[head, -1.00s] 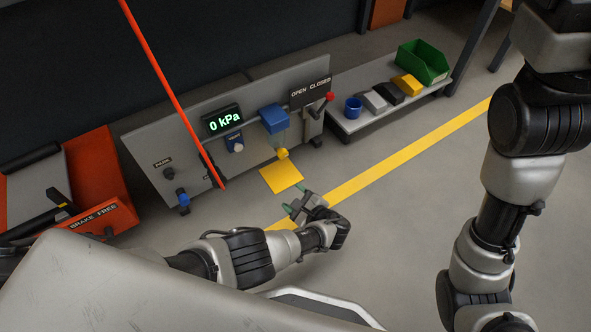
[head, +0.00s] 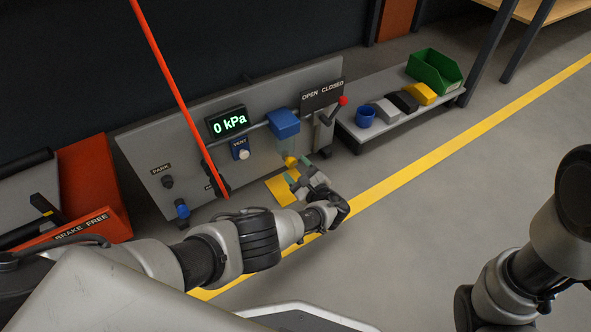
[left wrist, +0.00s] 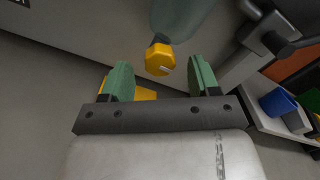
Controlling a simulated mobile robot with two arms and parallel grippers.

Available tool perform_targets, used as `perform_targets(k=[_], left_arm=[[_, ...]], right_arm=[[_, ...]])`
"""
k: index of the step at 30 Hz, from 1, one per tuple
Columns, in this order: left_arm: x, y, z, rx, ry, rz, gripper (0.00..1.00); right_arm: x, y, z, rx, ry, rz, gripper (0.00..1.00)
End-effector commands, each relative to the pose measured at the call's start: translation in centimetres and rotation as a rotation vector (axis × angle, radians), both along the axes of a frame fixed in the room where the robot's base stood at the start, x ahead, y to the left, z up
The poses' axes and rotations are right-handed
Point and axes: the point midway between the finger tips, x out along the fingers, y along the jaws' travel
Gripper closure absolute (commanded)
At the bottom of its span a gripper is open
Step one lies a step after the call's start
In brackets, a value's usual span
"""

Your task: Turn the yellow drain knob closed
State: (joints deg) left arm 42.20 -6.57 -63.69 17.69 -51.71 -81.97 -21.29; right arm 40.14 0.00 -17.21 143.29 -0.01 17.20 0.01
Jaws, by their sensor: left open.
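The yellow drain knob (head: 290,161) sits under the clear bowl (head: 286,145) below the blue filter housing (head: 284,124) on the grey panel. In the left wrist view the yellow knob (left wrist: 160,60) shows ahead of and between the two green fingers, with a small light mark on its face. My left gripper (head: 296,180) is open and empty, just short of the knob and not visibly touching it; it also shows in the left wrist view (left wrist: 162,80). My right gripper is out of view; only part of that arm shows at the right.
A lever with a red tip (head: 342,100) stands right of the filter. A low shelf (head: 392,127) holds a blue cup (head: 365,117), several blocks and a green bin (head: 434,70). A yellow mat (head: 283,190) lies below the knob.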

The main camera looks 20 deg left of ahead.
Motion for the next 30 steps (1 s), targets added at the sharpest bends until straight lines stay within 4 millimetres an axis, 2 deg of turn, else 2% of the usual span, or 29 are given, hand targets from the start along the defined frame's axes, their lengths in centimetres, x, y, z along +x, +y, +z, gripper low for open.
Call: perform_targets(k=[4, 13, 23, 30], left_arm=[[0.6, 0.81, -0.1, 0.0, 0.0, 0.001, 0.39], [0.72, 0.97, -0.01, -0.001, 0.001, 0.0, 0.39], [0.7, 0.94, -0.03, -0.001, 0.001, 0.0, 0.88], [0.68, 0.94, -0.05, 0.014, 0.022, 0.001, 0.88]], right_arm=[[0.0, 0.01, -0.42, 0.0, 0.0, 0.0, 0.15], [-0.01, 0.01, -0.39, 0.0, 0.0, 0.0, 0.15], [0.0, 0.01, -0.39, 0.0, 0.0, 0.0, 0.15], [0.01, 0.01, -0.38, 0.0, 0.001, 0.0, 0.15]])
